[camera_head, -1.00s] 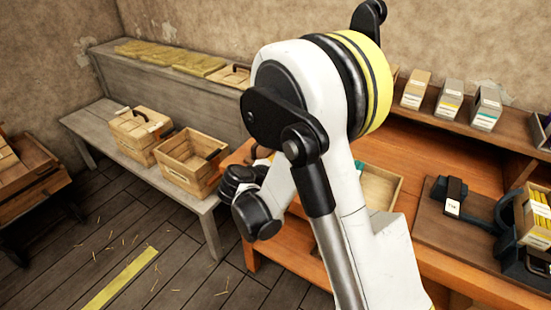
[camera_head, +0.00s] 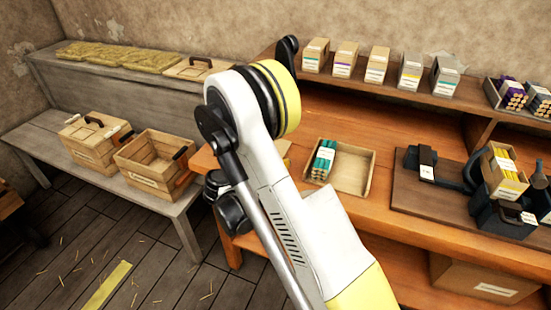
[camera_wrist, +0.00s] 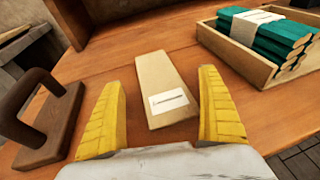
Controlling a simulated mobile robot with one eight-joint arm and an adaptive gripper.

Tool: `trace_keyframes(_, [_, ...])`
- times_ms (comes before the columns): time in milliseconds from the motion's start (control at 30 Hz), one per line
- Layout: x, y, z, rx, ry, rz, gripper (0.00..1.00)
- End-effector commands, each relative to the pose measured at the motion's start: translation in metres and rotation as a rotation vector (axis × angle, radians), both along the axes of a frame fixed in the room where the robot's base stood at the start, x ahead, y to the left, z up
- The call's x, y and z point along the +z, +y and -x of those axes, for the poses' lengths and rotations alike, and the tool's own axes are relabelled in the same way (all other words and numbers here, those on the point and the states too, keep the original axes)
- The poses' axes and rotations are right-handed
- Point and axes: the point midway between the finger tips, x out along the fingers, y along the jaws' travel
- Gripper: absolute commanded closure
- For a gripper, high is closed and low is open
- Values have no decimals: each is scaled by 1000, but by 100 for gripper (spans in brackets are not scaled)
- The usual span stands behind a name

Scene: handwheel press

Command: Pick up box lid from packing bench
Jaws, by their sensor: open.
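A flat beige piece with a white label (camera_wrist: 160,90), which appears to be the box lid, lies on the orange wooden packing bench (camera_wrist: 120,60) in the wrist view. My gripper (camera_wrist: 161,76) is open, with one yellow finger on each side of the lid and visible gaps between. The lid's far end points away from me and its labelled end is nearest. Whether the fingertips are level with the lid I cannot tell. In the head view my arm hides the gripper and most of the lid's surroundings.
A wooden tray (camera_wrist: 228,52) with a teal bundle (camera_wrist: 265,30) stands right of the lid. A dark brown block with a handle (camera_wrist: 45,125) stands close left of the left finger. Labelled boxes (camera_head: 378,65) line the shelf behind. Crates (camera_head: 152,172) stand on the grey bench at left.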

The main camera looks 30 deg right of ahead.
Motion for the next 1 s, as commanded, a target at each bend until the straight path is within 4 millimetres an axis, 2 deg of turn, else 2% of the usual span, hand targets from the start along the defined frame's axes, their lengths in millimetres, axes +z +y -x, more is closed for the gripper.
trace_keyframes(33, [-7, -9, -3, -3, -1, -1, 12])
trace_keyframes(133, [-10, -19, -9, -2, -1, -2, 12])
trace_keyframes(367, [-8, -21, -11, 1, -1, -1, 12])
trace_keyframes(567, [-8, -21, -11, 1, -1, -1, 73])
trace_keyframes(1000, [-8, -21, -11, 1, -1, -1, 74])
